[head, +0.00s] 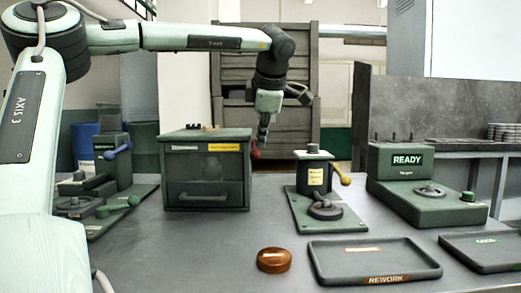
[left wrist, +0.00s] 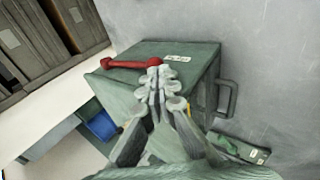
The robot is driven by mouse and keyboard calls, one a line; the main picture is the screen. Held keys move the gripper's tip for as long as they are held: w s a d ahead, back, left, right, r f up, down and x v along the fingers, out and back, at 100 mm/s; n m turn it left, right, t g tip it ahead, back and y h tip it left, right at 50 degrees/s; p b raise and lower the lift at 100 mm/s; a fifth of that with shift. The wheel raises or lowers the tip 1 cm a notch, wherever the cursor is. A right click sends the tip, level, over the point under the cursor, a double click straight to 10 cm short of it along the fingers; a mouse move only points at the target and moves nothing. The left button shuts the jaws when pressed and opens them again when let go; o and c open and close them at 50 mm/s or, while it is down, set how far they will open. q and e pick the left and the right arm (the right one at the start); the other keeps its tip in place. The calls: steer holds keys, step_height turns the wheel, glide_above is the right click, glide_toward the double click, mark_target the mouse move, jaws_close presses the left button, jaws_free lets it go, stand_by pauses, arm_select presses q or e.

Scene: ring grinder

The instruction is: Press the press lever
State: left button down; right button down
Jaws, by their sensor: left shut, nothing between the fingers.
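Three levers show, and I cannot read from the labels which is the press lever. A red lever (left wrist: 128,64) lies along the top edge of the green box (left wrist: 175,50); its red end also shows in the head view (head: 255,153) at the box's right side. A yellow-knobbed lever (head: 343,178) is on the small green press-like stand (head: 313,172). A blue-knobbed lever (head: 118,151) is on the left machine. My left gripper (head: 263,139) is shut and empty, pointing down near the red lever; in the left wrist view its fingertips (left wrist: 158,72) overlap the lever's right end. Contact is unclear. My right gripper is not in view.
The green box with a front window (head: 208,192) stands left of the stand. A READY machine (head: 420,190) is at right. A brown round piece (head: 274,260) and a REWORK tray (head: 375,262) are in front. The table's front left middle is clear.

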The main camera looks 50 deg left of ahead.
arm_select(q)
steer(key=v, duration=0.6)
steer(key=shift+a+r, duration=0.1)
steer(key=shift+a, duration=0.15)
stand_by(1.1)
